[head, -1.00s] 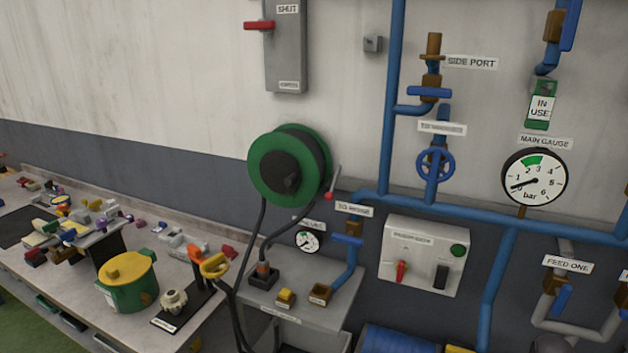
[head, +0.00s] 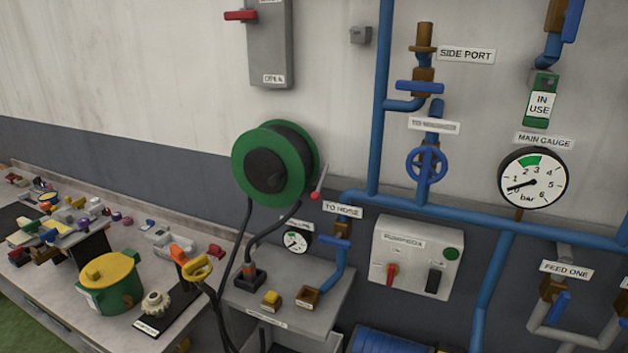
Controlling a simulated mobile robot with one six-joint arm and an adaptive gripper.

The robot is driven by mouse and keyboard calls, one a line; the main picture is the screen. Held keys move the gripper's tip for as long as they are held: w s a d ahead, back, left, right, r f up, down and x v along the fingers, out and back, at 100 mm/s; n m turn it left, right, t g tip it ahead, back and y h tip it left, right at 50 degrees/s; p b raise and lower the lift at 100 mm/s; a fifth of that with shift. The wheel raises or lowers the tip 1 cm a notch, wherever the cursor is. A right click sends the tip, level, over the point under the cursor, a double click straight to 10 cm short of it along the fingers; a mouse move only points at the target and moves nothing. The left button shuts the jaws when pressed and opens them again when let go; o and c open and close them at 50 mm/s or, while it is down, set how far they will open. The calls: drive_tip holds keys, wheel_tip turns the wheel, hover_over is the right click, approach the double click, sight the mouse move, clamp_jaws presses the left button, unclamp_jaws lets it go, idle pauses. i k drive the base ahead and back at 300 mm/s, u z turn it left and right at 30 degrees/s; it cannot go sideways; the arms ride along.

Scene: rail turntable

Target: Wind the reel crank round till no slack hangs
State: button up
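The hose reel (head: 275,165) is on the wall at picture centre, with a green flange and a dark drum. Its crank (head: 319,182) sticks out on the right side, with a red knob at the lower end. Black hose (head: 240,240) hangs from the reel in slack lengths, down past the shelf's left edge. Another length runs down to a socket (head: 250,277) with an orange collar on the shelf. My gripper is not in view.
A grey shelf (head: 325,300) below the reel holds a yellow button box and a small brown box. The cluttered workbench (head: 60,275) at left holds a green pot with a yellow lid (head: 110,283). Blue pipes (head: 470,218) and a switch box (head: 416,257) are on the right.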

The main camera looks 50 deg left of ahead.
sight(264, 170)
drive_tip(key=z, duration=1.4)
drive_tip(key=k, duration=2.35)
drive_tip(key=u, duration=0.65)
